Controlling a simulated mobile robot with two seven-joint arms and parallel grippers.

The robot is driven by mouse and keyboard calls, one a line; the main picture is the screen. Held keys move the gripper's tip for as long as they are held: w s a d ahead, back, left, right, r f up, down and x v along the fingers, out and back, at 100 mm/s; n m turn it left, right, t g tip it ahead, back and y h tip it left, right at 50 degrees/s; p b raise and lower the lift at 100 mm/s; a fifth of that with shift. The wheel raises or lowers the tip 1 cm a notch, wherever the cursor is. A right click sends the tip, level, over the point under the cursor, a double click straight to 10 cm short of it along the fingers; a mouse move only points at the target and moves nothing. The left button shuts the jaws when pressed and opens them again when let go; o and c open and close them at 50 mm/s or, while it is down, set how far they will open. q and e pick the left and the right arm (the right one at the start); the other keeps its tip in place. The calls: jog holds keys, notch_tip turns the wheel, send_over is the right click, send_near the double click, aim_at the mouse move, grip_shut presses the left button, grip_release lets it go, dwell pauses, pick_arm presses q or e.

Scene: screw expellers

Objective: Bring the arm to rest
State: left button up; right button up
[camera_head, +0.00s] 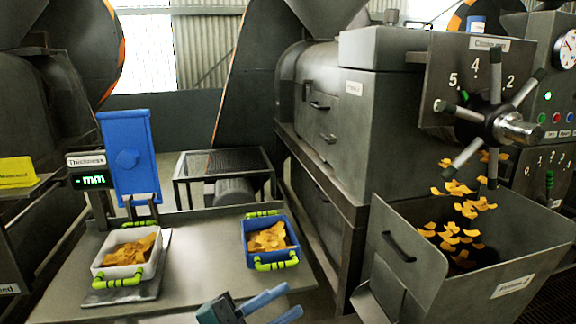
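My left gripper (294,300) shows at the bottom edge, just in front of the table (200,275) in the picture. Its two blue fingers point right and stand apart, with nothing between them. Most of the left arm is cut off by the lower edge. My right gripper is not in view.
A white tray (98,270) of orange flakes sits on a scale at the table's left. A blue tray (249,252) of flakes stands at its right. A blue panel (128,150) rises behind. At right, flakes fall from the press (370,120) into a metal bin (530,230).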

pick_arm(q)
jog(key=w+a+f+n+t+y, duration=0.1)
jog(key=a+f+n+t+y, duration=0.4)
jog(key=f+n+t+y, duration=0.5)
jog(key=s+a+f+n+g+y, duration=0.3)
jog(key=s+f+n, duration=0.3)
jog(key=f, duration=0.3)
jog(key=s+a+f+n+g+y+p, duration=0.1)
jog(key=s+a+f+n+g+y, duration=0.3)
jog(key=s+f, duration=0.3)
jog(key=shift+a+f+n+y, duration=0.4)
jog(key=shift+a+f+n, duration=0.05)
jog(key=shift+f+n, duration=0.45)
